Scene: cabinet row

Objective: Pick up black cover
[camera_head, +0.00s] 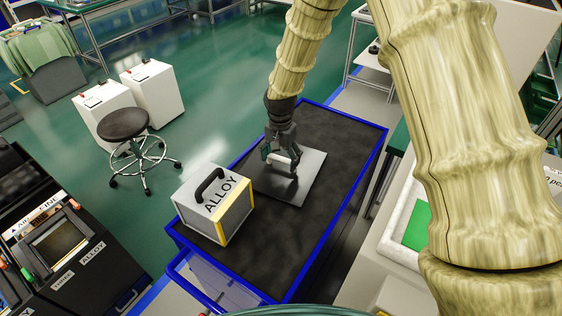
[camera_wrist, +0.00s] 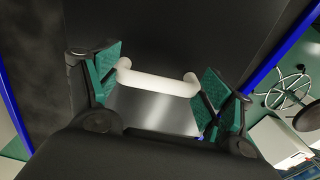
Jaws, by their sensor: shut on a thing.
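The black cover (camera_head: 308,186) is a flat, dark grey, glossy square plate on the black top of a blue-edged table. A white bar handle (camera_wrist: 158,84) stands on it; in the head view the handle is partly hidden by my fingers. My gripper (camera_head: 281,162) points down over the cover. In the wrist view, my gripper (camera_wrist: 160,90) has its green-padded fingers at the two ends of the handle, shut on it. The cover's surface (camera_wrist: 150,110) shows below the handle. I cannot tell whether the cover is lifted off the table top.
A grey box marked ALLOY (camera_head: 212,205) with a black handle stands left of the cover. The blue-edged table (camera_head: 335,135) has bare room behind and right of the cover. A round stool (camera_head: 124,124) and white cabinets (camera_head: 154,88) stand on the green floor.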

